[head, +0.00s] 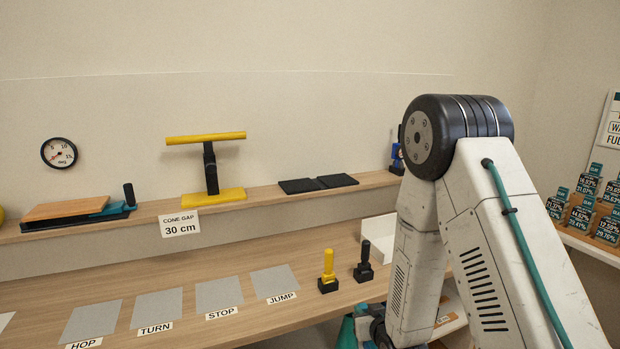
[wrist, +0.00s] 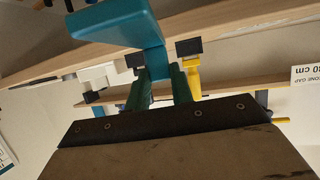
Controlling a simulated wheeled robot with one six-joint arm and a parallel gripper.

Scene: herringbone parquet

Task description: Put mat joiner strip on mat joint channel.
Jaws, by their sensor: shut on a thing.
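The mat joiner strip (wrist: 115,25) looks like a teal T-shaped piece with a broad flat bar and a short stem. My gripper (wrist: 160,82) has two green fingers shut on the stem, holding the strip in the air. In the head view my arm hides most of the gripper; some teal shows at the bottom edge beside it. The mat joint channel (head: 318,184) appears to be the seam between two flat black mats on the raised back shelf. The strip is apart from it, lower and to the right in the head view.
A yellow peg (head: 328,268) and a black peg (head: 363,264) stand upright on the lower bench, near my arm. Grey squares lie left of them.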

